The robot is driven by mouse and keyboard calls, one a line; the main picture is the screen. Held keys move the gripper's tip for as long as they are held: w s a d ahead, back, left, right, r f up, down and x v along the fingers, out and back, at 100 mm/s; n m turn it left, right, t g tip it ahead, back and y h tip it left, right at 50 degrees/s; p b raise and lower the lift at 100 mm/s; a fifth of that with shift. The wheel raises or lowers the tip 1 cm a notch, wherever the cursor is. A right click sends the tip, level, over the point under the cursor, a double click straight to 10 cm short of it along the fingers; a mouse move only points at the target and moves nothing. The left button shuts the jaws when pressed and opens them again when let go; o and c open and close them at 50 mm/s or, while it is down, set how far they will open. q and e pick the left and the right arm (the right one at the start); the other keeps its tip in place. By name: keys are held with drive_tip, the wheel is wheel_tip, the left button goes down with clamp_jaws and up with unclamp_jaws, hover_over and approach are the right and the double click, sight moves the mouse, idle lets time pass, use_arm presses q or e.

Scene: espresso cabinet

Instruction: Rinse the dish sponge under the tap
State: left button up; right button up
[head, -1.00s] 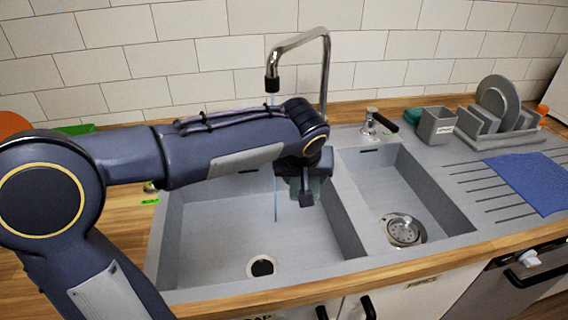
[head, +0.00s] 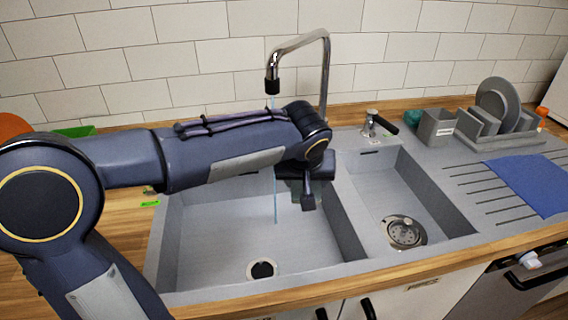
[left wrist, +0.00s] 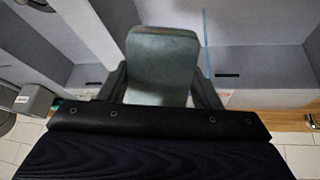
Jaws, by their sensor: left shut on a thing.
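The tap (head: 300,42) stands behind the large left basin (head: 215,235), and a thin water stream (head: 275,205) falls from its spout. My left gripper (head: 307,190) is over the right part of this basin, just right of the stream. It is shut on the grey-green dish sponge (left wrist: 160,65), which sits between its two fingers in the left wrist view. There the stream (left wrist: 205,45) runs close beside the sponge's right edge; I cannot tell whether it touches. In the head view the sponge is mostly hidden by the gripper. My right gripper is not in view.
A tap lever (head: 380,123) stands behind the small right basin (head: 435,205). A grey caddy (head: 437,128), a dish rack with plates (head: 497,105) and a blue cloth (head: 528,183) are on the right. A divider (head: 350,220) separates the basins.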

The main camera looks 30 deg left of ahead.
use_arm(q)
drive_tip(key=shift+d+r, duration=0.1)
idle(0.3)
drive_tip(key=s+d+r+p, duration=0.2)
drive_tip(key=d+r, duration=0.1)
drive_tip(key=d, duration=0.1)
drive_tip(key=shift+d+r, duration=0.2)
drive_tip(key=shift+r, duration=0.2)
drive_tip(key=shift+s, duration=0.1)
